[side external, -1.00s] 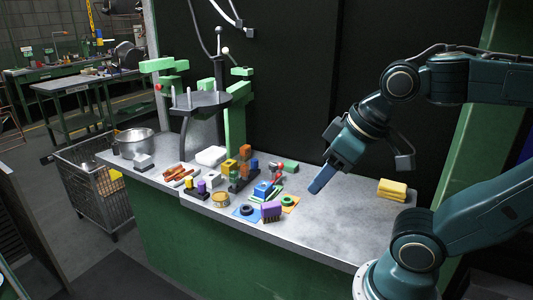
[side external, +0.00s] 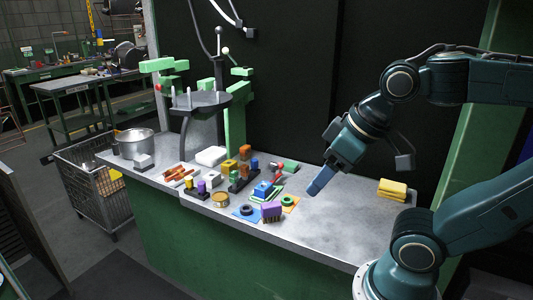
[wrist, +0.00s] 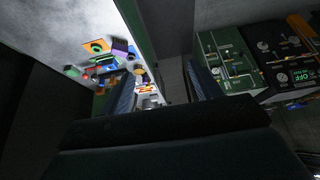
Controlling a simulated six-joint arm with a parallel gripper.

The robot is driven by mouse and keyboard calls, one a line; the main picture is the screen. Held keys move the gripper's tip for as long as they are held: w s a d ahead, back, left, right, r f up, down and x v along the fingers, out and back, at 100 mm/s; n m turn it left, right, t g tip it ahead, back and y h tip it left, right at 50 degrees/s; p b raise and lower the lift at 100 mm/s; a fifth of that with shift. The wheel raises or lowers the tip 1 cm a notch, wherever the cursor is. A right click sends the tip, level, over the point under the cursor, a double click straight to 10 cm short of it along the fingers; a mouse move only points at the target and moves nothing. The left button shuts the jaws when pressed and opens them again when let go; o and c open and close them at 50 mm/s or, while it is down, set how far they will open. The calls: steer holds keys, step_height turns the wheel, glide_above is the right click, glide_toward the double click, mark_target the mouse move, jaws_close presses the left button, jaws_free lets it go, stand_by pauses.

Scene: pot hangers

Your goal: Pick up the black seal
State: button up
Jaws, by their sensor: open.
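The black seal (side external: 246,210) is a small dark ring lying flat on a blue mat (side external: 236,215) near the front edge of the bench. A similar green ring (side external: 287,199) lies on an orange mat (side external: 294,208) to its right. My gripper (side external: 314,188) is open and empty above the bench, to the right of the seal and well apart from it, its fingers pointing down and left. In the wrist view my gripper (wrist: 161,85) shows both fingers with a gap between them. I cannot make out the seal there.
A purple brush-like block (side external: 271,211) stands right beside the blue mat. A tin (side external: 220,199), a blue block (side external: 263,189) and coloured blocks crowd the left and back. A yellow stack (side external: 392,189) sits at the right.

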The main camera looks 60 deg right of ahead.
steer(key=shift+w, duration=0.1)
steer(key=w+d+f+n+g, duration=0.1)
steer(key=w+d+f+n, duration=0.1)
steer(key=w+d+n, duration=0.45)
steer(key=w+d+f+n+g, duration=0.1)
steer(key=w+f+n+g, duration=0.15)
steer(key=w, duration=0.65)
steer(key=w+d+f+n+g, duration=0.1)
steer(key=w+d+f+n, duration=0.15)
steer(key=w+n, duration=0.45)
steer(key=shift+w+d+f+n+g, duration=0.2)
steer(key=shift+w+d+f+n, duration=0.65)
steer(key=shift+f, duration=1.95)
steer(key=shift+w+d+f+n+g, duration=0.15)
steer(key=shift+w+d+f+n, duration=0.2)
steer(key=shift+w+d+f, duration=1.65)
steer(key=shift+w+d+f+n+g, duration=0.2)
steer(key=shift+w+f+n, duration=0.3)
steer(key=shift+f, duration=3.05)
steer(key=shift+s, duration=0.1)
